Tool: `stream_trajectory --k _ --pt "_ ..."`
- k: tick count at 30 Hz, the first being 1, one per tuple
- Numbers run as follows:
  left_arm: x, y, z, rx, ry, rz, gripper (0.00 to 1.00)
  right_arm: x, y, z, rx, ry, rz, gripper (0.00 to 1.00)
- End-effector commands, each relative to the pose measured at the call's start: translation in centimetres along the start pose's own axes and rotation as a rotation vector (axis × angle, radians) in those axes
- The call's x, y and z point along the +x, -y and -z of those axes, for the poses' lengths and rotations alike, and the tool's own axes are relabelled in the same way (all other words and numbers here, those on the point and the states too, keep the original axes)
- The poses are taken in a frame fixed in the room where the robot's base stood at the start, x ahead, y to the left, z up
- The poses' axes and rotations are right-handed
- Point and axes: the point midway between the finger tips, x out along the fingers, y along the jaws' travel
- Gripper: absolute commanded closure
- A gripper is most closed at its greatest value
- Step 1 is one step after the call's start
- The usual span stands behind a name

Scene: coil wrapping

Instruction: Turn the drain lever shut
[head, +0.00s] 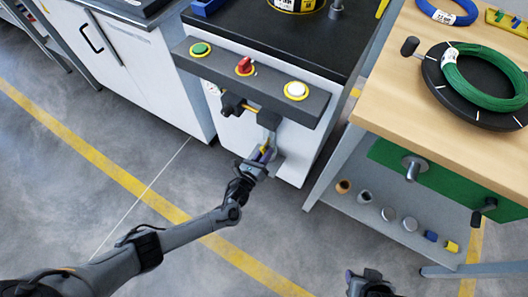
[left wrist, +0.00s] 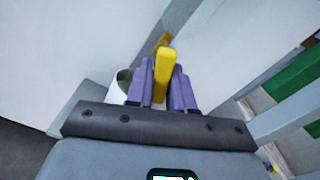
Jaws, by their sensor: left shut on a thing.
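The drain lever shows as a yellow handle (left wrist: 162,70) in the left wrist view, standing between the two purple fingers of my left gripper (left wrist: 162,88). The fingers are shut on it. In the head view my left gripper (head: 262,155) is under the front panel of the white cabinet, with a bit of yellow at its fingertips. The lever's pivot and the valve are mostly hidden there by the gripper and the grey bracket. My right gripper (head: 370,282) shows only in part at the bottom edge, and its fingers are unclear.
A dark control bar (head: 250,82) with green, red and white controls juts out above my left gripper. The wooden workbench (head: 415,110) stands at right with a green coil (head: 448,72) on a black turntable. Its lower shelf (head: 350,215) holds several small items. Open floor lies in front.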

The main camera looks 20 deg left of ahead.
Motion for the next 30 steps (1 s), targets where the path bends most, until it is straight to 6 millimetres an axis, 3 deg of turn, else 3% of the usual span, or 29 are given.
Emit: stream_trajectory --k 30 --pt "-0.1 2.2 -1.1 -0.929 -0.002 -0.003 1.0 -3.3 -0.1 1.1 -0.001 0.0 -0.001 0.58"
